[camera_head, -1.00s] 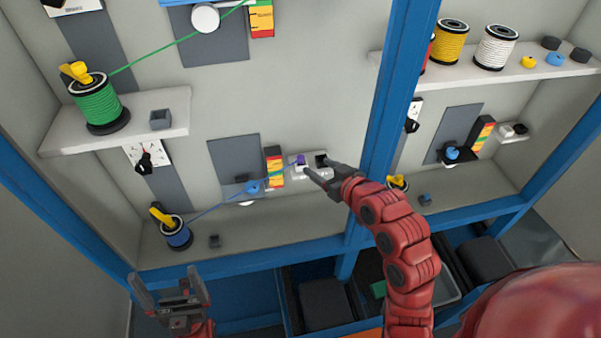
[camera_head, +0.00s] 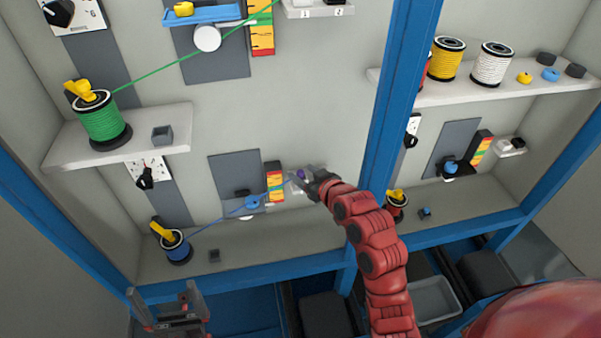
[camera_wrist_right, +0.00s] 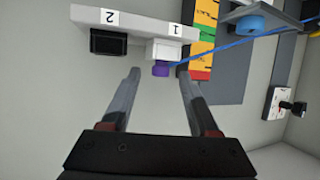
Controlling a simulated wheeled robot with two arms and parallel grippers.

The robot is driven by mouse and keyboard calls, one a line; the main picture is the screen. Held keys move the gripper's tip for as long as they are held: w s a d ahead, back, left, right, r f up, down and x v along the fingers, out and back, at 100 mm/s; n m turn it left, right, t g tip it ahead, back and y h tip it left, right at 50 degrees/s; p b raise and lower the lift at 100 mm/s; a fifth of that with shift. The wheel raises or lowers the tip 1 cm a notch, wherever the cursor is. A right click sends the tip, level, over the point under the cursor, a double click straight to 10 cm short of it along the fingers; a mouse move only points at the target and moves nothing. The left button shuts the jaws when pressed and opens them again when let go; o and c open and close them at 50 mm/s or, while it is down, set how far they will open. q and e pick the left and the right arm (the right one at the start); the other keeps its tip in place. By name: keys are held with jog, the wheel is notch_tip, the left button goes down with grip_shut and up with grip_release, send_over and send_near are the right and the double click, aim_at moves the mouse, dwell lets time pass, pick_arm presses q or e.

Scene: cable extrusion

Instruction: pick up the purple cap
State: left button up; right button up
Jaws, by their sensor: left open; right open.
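The purple cap (camera_head: 300,174) is small and sits at a white block marked 1 (camera_wrist_right: 164,50) on a small white wall shelf. In the right wrist view the purple cap (camera_wrist_right: 161,69) appears between the tips of my right gripper (camera_wrist_right: 159,76), slightly ahead of them; no contact shows. In the head view my right gripper (camera_head: 306,178) partly covers the cap and shelf. It is open and empty. My left gripper (camera_head: 162,291) is open and empty, low at the left, far from the cap.
A blue cable (camera_wrist_right: 265,42) runs to block 1 beside the cap. A black block marked 2 (camera_wrist_right: 112,43) stands beside it. A striped coloured panel (camera_head: 275,182) is close to the left. A blue upright post (camera_head: 388,125) stands to the right.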

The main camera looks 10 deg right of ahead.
grip_shut()
jog(key=shift+r, duration=0.1)
dwell(0.4)
jog(key=shift+r, duration=0.3)
notch_tip(320, 180, up, 9)
jog(key=b, duration=0.4)
jog(key=shift+r, duration=0.1)
